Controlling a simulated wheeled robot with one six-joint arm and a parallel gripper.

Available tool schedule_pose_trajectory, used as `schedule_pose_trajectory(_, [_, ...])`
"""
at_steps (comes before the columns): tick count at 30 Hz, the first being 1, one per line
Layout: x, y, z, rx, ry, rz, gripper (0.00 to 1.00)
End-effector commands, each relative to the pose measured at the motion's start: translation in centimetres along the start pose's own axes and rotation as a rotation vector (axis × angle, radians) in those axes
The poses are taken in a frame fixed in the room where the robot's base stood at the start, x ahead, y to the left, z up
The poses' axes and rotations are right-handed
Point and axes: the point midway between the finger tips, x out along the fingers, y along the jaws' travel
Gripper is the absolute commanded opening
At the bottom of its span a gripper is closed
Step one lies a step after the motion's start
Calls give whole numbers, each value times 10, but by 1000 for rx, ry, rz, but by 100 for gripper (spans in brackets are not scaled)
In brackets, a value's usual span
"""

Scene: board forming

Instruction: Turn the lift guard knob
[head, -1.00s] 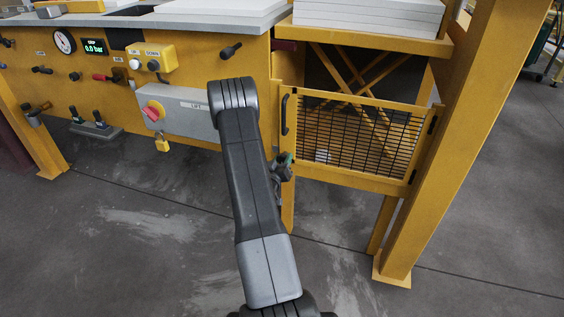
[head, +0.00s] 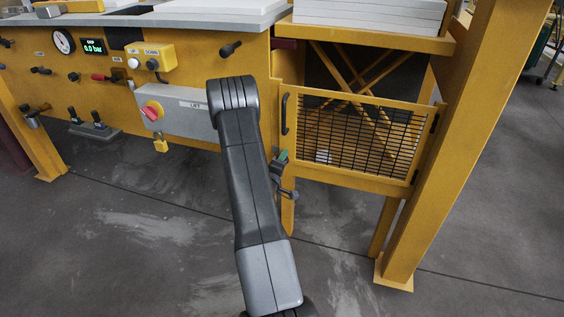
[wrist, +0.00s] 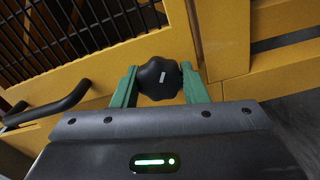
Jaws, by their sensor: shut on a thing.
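The lift guard knob (wrist: 159,78) is a black lobed knob on the yellow frame beside the guard gate. In the wrist view it sits between the two green fingers of my gripper (wrist: 158,88), which are shut on it. In the head view my gripper (head: 281,160) is partly hidden behind my arm, at the lower left of the guard gate (head: 360,138). The knob itself is not clear in the head view. The gate is a yellow frame with black mesh and stands closed.
A black gate handle (head: 285,114) is on the gate's left edge; it also shows in the wrist view (wrist: 62,103). A yellow post (head: 440,130) stands right of the gate.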

Motion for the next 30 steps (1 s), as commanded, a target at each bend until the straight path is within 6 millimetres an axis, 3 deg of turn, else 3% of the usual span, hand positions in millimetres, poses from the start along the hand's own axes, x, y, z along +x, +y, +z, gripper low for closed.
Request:
schedule_pose_trajectory(15, [0,0,-1,-418,1,0,17])
schedule_pose_trajectory(30, [0,-1,-1,-559,2,0,17])
